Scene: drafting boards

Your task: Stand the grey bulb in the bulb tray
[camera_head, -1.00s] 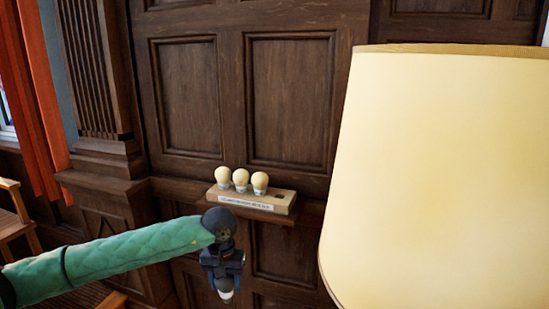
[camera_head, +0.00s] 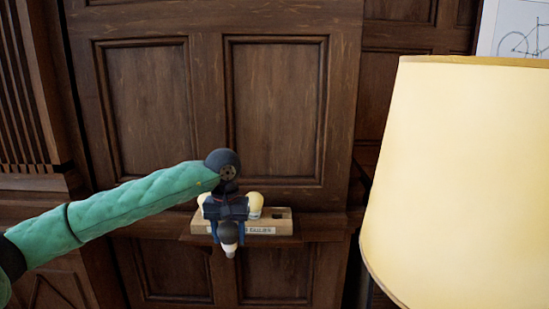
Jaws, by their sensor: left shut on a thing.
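My left gripper (camera_head: 228,233) points downward and is shut on the grey bulb (camera_head: 228,234). The bulb hangs with its dark globe up and its pale base down. The wooden bulb tray (camera_head: 284,227) sits on a ledge against the panelled wall, behind my gripper in the picture. Two cream bulbs show in the tray, one right of my gripper (camera_head: 255,204) and one partly hidden at its left (camera_head: 202,199). A dark empty hole (camera_head: 277,215) shows near the tray's right end. My gripper hides the tray's middle and much of its label. My right gripper is not in view.
A large cream lampshade (camera_head: 460,180) fills the right side, close to the camera. The narrow wooden ledge (camera_head: 320,225) runs along the wall under the tray. A bicycle drawing (camera_head: 520,38) hangs at the top right.

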